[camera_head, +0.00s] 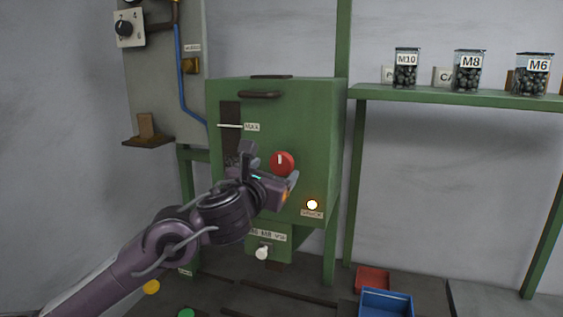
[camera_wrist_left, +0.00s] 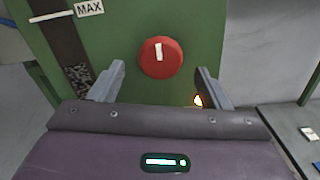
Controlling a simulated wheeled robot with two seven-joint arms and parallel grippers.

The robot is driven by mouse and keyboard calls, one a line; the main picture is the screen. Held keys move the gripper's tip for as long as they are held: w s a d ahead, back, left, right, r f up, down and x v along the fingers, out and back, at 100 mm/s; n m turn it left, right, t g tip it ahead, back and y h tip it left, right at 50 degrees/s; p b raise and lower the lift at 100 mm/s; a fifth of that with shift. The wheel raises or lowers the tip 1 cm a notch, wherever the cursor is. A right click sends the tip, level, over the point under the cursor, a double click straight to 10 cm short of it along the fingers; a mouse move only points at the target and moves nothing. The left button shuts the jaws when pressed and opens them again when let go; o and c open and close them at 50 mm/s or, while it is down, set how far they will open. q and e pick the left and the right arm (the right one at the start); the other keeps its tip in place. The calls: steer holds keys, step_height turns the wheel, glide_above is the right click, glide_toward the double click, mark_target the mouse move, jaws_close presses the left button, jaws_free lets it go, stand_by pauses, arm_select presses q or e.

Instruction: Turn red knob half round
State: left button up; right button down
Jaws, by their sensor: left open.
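The red knob (camera_head: 282,164) is a round dial with a white mark, on the front of a green machine box (camera_head: 300,125). In the left wrist view the knob (camera_wrist_left: 160,60) has its white mark near the top, almost upright. My left gripper (camera_head: 272,160) is just in front of the box, close to the knob. In the left wrist view my left gripper (camera_wrist_left: 160,82) is open, its fingers on either side of the knob's lower part with gaps; I cannot tell how deep they reach. My right gripper is not in view.
A lit lamp (camera_head: 312,205) labelled "SNACK" or similar sits below right of the knob. A white knob (camera_head: 262,253) is lower down. A shelf (camera_head: 460,97) with labelled jars is at right. A red tray (camera_head: 373,280) and a blue bin (camera_head: 386,303) lie below.

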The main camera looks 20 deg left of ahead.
mark_target(280, 165)
arm_select(q)
steer(key=w+p, duration=0.2)
steer(key=w, duration=0.3)
steer(key=shift+w+d, duration=0.15)
steer(key=shift+w, duration=0.25)
steer(key=c, duration=0.9)
